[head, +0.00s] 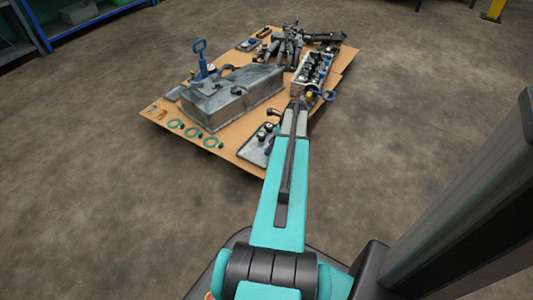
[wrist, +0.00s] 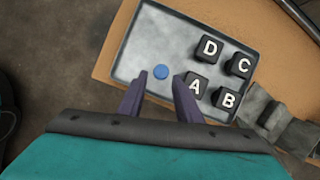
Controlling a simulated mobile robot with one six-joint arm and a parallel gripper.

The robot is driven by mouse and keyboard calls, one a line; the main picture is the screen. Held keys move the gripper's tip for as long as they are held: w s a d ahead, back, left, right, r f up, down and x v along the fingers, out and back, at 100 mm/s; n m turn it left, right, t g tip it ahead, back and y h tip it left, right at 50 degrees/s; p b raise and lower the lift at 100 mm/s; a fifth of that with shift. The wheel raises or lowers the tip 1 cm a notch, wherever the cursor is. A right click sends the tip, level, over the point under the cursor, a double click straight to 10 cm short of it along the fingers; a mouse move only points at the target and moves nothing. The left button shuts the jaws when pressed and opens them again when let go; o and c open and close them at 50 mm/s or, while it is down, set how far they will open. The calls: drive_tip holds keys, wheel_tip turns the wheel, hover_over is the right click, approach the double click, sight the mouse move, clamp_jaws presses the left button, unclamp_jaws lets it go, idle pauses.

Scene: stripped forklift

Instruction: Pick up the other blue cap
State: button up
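A round blue cap (wrist: 161,72) lies in a grey tray (wrist: 150,40) in the wrist view, left of the black lettered blocks. My gripper (wrist: 160,75) is open, with its two dark fingers pointing towards the cap, one on each side of it in the picture. I cannot tell how high the fingers are above the tray. Nothing shows between them except the cap beyond. In the head view the tray (head: 252,153) is at the near edge of the cardboard, partly hidden by my arm, and the cap cannot be made out there.
A large grey metal tank (head: 235,98) and teal rings (head: 194,132) lie on the cardboard (head: 160,118). The floor around is clear.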

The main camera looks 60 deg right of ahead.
drive_tip(key=shift+b+x, duration=1.25)
drive_tip(key=shift+x, duration=0.9)
drive_tip(key=shift+w+d+r, duration=0.1)
drive_tip(key=shift+w, duration=0.05)
clamp_jaws()
drive_tip(key=shift+r, duration=0.15)
drive_tip(key=shift+r+p, duration=0.7)
drive_tip(key=shift+p+v, duration=0.9)
drive_tip(key=shift+v, duration=0.3)
drive_tip(key=s+r+p, duration=0.1)
drive_tip(key=s+p, duration=0.4)
drive_tip(key=s, duration=1)
drive_tip(key=shift+a, duration=0.35)
drive_tip(key=shift+s, duration=0.1)
